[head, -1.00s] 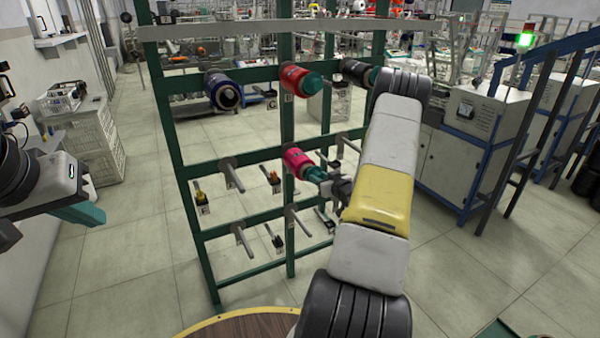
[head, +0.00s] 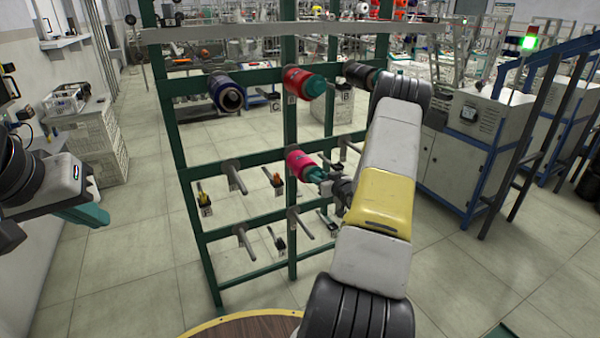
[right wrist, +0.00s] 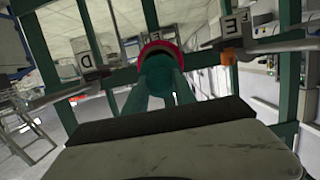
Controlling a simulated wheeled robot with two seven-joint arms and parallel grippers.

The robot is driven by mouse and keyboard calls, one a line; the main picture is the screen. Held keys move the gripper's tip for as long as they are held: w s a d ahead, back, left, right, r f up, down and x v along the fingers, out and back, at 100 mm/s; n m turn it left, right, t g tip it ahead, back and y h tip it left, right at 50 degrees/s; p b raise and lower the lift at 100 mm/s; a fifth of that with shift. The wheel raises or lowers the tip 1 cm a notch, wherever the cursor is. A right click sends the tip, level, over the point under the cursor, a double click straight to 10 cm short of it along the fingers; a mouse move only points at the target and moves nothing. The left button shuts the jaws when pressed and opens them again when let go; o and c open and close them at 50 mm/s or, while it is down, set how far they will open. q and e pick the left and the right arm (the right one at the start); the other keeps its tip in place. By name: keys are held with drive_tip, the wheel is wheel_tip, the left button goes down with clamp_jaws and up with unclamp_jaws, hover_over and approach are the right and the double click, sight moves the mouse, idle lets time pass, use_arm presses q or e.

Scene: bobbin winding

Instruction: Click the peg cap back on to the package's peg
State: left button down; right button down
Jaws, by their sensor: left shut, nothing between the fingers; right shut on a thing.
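The red package (head: 299,162) with a teal end sits on a middle-row peg of the green rack. In the right wrist view its red rim (right wrist: 160,47) shows end-on behind my fingertips. My right gripper (head: 322,178) is right at the package's near end. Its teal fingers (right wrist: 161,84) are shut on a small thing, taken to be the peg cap. The cap is largely hidden, and I cannot tell whether it touches the peg. My left gripper (head: 82,214) is shut and empty at the left, far from the rack.
The green rack (head: 290,130) also holds another red package (head: 303,82), a blue-black one (head: 228,92) and a dark one (head: 360,74). Bare pegs (head: 245,240) stick out around the package. Letter plates (right wrist: 86,62) sit beside pegs. A round wooden table top (head: 250,328) lies below.

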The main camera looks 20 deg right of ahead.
drive_tip(key=shift+w, duration=0.25)
drive_tip(key=c, duration=0.9)
unclamp_jaws()
drive_tip(key=shift+c, duration=0.2)
drive_tip(key=v, duration=0.7)
drive_tip(key=shift+s+r, duration=0.15)
drive_tip(key=shift+s, duration=0.2)
